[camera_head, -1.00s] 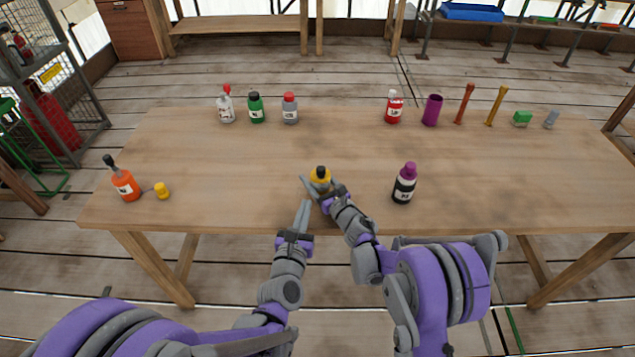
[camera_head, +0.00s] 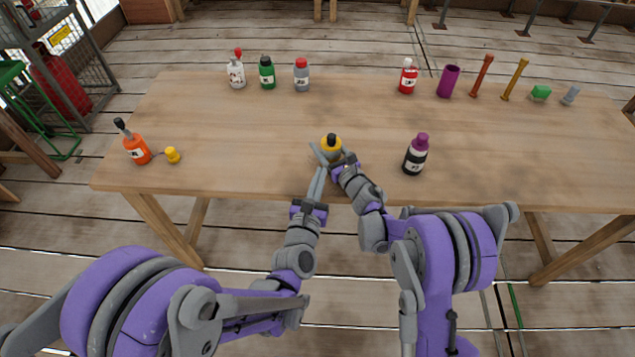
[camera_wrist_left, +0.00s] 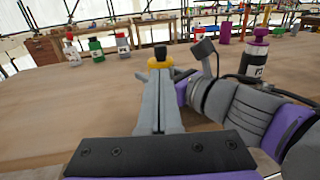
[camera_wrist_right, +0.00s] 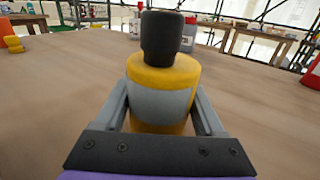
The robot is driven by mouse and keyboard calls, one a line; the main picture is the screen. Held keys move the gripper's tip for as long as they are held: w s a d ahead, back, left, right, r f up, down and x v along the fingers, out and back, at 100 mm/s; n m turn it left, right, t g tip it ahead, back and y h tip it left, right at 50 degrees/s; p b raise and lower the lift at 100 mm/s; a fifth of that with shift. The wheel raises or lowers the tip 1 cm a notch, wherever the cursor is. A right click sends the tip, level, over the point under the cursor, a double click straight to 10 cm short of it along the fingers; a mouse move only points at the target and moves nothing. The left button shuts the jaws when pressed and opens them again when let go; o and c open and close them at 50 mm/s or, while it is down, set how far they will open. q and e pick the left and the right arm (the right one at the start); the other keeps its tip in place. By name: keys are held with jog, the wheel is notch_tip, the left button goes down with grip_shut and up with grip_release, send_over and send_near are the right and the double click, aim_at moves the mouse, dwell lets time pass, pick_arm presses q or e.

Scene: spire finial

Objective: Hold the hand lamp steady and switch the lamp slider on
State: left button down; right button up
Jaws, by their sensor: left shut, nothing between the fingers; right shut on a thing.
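The hand lamp (camera_head: 331,143) is a short yellow body with a grey band and a black top. It stands upright near the table's front edge. My right gripper (camera_wrist_right: 160,108) is shut on it, one finger on each side of the body. My left gripper (camera_head: 321,171) is shut and empty, its fingertips just in front of the lamp on the near left side. In the left wrist view the lamp's yellow rim and black top (camera_wrist_left: 160,56) show beyond the shut fingers. I cannot tell whether they touch. I cannot make out the slider.
A black bottle with a purple cap (camera_head: 415,154) stands right of the lamp. An orange bottle (camera_head: 137,149) and a small yellow piece (camera_head: 172,155) are at the left. Several bottles, a purple cup (camera_head: 448,81) and sticks line the back. The table (camera_head: 240,135) is clear left of the lamp.

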pick_arm(q)
jog(key=w, duration=0.3)
jog(key=w+d, duration=0.1)
jog(key=w, duration=0.5)
jog(key=shift+d, duration=0.3)
jog(key=shift+w+a, duration=0.1)
jog(key=shift+w, duration=1.25)
send_near(328, 141)
jog(key=s, duration=0.2)
jog(key=s+a, duration=0.1)
jog(key=s, duration=0.2)
